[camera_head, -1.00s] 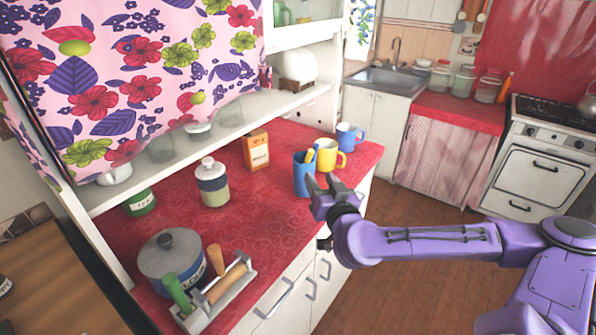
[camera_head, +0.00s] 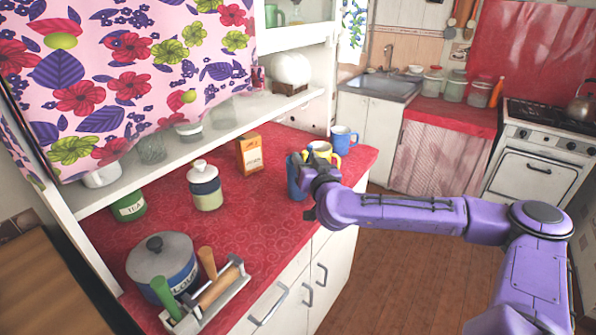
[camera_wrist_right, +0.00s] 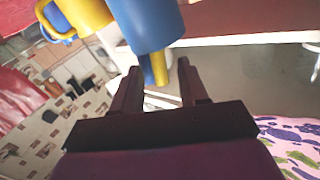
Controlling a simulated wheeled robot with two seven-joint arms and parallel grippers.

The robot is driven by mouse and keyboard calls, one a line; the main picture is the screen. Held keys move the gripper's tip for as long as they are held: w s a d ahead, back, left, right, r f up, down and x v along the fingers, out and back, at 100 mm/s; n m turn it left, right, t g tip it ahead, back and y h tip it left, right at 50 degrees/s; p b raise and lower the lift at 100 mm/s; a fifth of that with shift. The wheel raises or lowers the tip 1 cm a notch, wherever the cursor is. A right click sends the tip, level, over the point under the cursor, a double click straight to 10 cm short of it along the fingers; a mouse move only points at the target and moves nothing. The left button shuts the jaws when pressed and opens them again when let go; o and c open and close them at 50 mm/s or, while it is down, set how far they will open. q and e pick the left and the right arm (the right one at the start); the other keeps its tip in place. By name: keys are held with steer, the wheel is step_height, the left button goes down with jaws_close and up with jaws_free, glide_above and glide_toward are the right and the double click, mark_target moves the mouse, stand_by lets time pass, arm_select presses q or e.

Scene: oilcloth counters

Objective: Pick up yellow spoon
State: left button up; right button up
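The yellow spoon (camera_head: 309,153) stands in a blue cup (camera_head: 294,178) near the right end of the red counter; little of it shows in the head view. In the right wrist view, which looks upside down, its yellow handle (camera_wrist_right: 156,72) sticks out of the blue cup (camera_wrist_right: 148,22). My right gripper (camera_head: 313,172) is at the cup and partly covers it and the spoon. In the wrist view its two fingers (camera_wrist_right: 161,80) are apart, with the handle end between or just beyond the tips; a gap shows beside it. My left gripper is not in view.
A yellow mug (camera_head: 322,149) and a blue mug (camera_head: 344,138) stand close behind my gripper. An orange box (camera_head: 250,154), a jar (camera_head: 205,187), a pot (camera_head: 162,264) and a utensil rack (camera_head: 215,297) stand to the left. The middle of the counter (camera_head: 245,225) is clear.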

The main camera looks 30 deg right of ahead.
jaws_close()
